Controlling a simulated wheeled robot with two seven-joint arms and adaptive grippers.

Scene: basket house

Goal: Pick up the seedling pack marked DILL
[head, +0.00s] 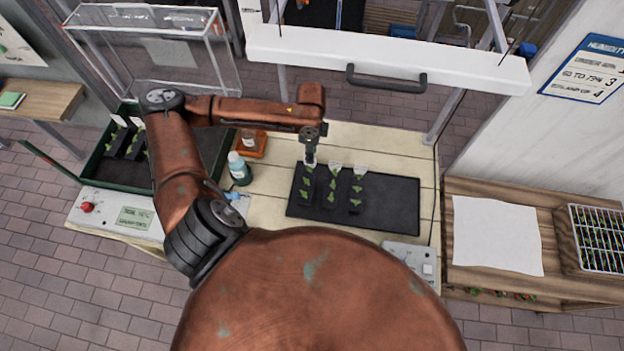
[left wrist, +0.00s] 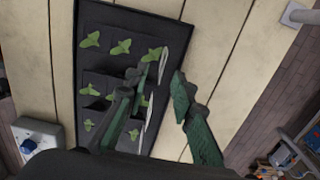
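Three dark seedling packs with green sprouts stand side by side on a black tray (head: 390,205), each with a white tag at its far end. The tags are too small or too steeply seen to read, so I cannot tell which says DILL. My left gripper (head: 311,158) is at the far end of the leftmost pack (head: 307,188), by its tag. In the left wrist view its two green fingers (left wrist: 162,76) are apart, with that pack's white tag (left wrist: 165,62) seen edge-on between them. No firm contact shows. My right gripper is out of view.
A dark bottle with a pale cap (head: 239,168) stands left of the tray. A green-edged planter box (head: 100,180) with more tagged seedlings is farther left. A handled white panel (head: 400,65) is beyond the table. The tray's right part is clear.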

